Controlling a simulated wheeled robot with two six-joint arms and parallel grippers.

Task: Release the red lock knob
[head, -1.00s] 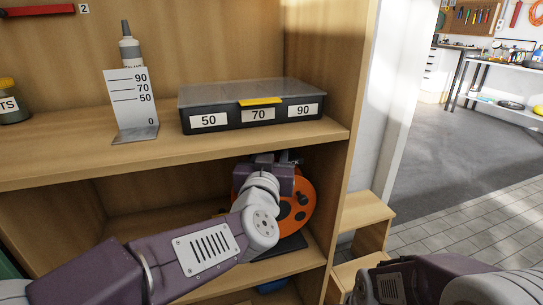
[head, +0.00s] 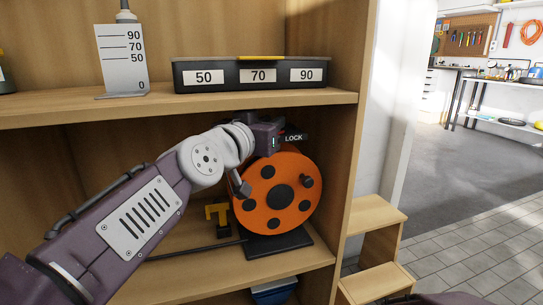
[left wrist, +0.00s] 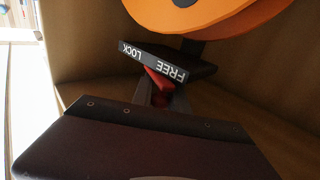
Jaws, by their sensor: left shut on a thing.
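The red lock knob (left wrist: 159,86) shows in the left wrist view, partly covered, in front of a black plate (left wrist: 141,54) lettered LOCK and FREE. My left gripper (left wrist: 163,97) is shut on the knob. In the head view my left gripper (head: 274,134) is at the top of the orange reel (head: 262,172), beside the plate, where only LOCK (head: 293,138) can be read. The knob and fingertips are hidden there. Which word the knob points at is unclear. My right gripper is out of view.
The reel stands on a dark base (head: 277,245) on the lower shelf (head: 215,274). A yellow-and-black item (head: 218,213) is left of it. Above are a black case (head: 250,73) marked 50, 70, 90 and a scale card (head: 121,60). A wooden step (head: 376,215) is at right.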

